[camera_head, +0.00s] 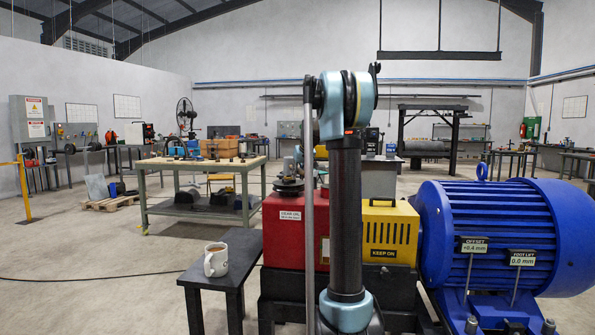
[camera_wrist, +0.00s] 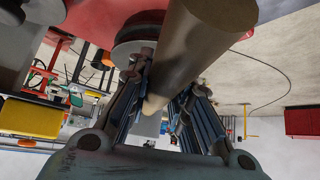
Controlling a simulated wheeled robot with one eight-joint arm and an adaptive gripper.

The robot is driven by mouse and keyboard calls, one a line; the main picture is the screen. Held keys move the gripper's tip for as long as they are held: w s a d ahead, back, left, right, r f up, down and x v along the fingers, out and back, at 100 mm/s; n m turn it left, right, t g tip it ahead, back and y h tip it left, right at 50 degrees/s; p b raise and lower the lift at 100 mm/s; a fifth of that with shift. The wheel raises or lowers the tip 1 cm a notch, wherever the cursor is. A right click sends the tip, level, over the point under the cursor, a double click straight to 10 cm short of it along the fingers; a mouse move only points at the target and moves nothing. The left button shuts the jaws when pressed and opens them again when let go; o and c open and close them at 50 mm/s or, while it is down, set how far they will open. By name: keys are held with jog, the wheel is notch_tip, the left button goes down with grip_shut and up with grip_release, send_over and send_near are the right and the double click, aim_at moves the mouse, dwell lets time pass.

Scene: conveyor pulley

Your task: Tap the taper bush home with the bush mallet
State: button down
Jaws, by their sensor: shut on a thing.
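In the wrist view my gripper (camera_wrist: 163,92) is shut on a thick brown cylinder, which I take to be part of the bush mallet (camera_wrist: 208,42). A grey round disc, which looks like the pulley (camera_wrist: 130,50), shows just beyond the left finger. In the head view the pulley (camera_head: 288,187) sits at the red housing's top left. I cannot tell whether the mallet touches it. The taper bush cannot be made out. My arm hides part of this area in the head view.
The red housing (camera_head: 283,232) stands beside a yellow guard (camera_head: 390,236) and a large blue motor (camera_head: 510,225). A white mug (camera_head: 215,262) stands on a small dark table (camera_head: 238,275) at front left. A workbench (camera_head: 195,163) stands behind. The floor at left is open, with a cable across it.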

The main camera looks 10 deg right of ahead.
jog(key=shift+r, duration=4.55)
